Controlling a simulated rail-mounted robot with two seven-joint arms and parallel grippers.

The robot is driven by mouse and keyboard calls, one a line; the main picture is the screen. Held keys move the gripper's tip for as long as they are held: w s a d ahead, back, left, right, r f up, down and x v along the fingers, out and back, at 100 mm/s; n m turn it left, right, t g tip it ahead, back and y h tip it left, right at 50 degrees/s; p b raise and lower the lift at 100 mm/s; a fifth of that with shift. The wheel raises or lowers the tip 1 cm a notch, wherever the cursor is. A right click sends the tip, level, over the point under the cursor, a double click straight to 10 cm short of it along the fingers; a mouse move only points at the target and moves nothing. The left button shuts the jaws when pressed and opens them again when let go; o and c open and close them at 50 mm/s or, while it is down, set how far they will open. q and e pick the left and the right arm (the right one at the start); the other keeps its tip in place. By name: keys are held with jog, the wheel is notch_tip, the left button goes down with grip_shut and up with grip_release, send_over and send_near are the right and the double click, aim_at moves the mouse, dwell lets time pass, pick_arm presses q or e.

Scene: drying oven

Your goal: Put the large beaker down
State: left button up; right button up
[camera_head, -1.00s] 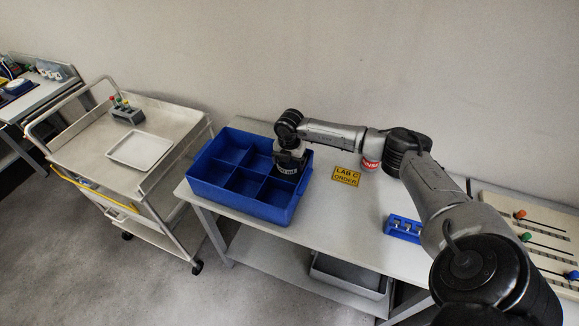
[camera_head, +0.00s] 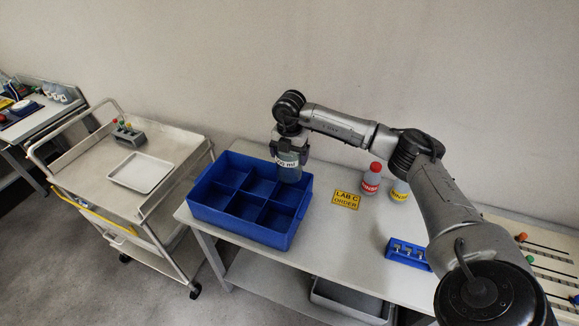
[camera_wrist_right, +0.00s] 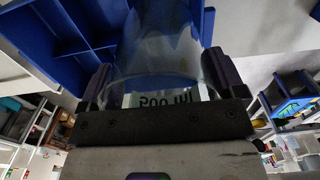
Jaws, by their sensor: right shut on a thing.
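The large beaker (camera_head: 289,174) is clear, with a white label; "ml" is readable in the head view. My right gripper (camera_head: 290,150) is shut on it and holds it upright at the back right corner of the blue divided crate (camera_head: 235,231). Its lower part shows in front of the crate's back right compartment; how far its base is from the crate floor I cannot tell. In the right wrist view the clear beaker (camera_wrist_right: 158,55) sits between the fingers of the gripper (camera_wrist_right: 158,85), its "500 ml" label upside down. My left gripper is not in view.
Right of the crate are a yellow "LAB C ORDER" sign (camera_head: 346,200), a red-capped bottle (camera_head: 371,180), a yellow-labelled bottle (camera_head: 399,191) and a small blue rack (camera_head: 407,253). A trolley (camera_head: 90,165) with a white tray (camera_head: 141,172) stands left. The table front (camera_head: 330,255) is bare.

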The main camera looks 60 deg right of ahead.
jog(key=shift+r, duration=1.85)
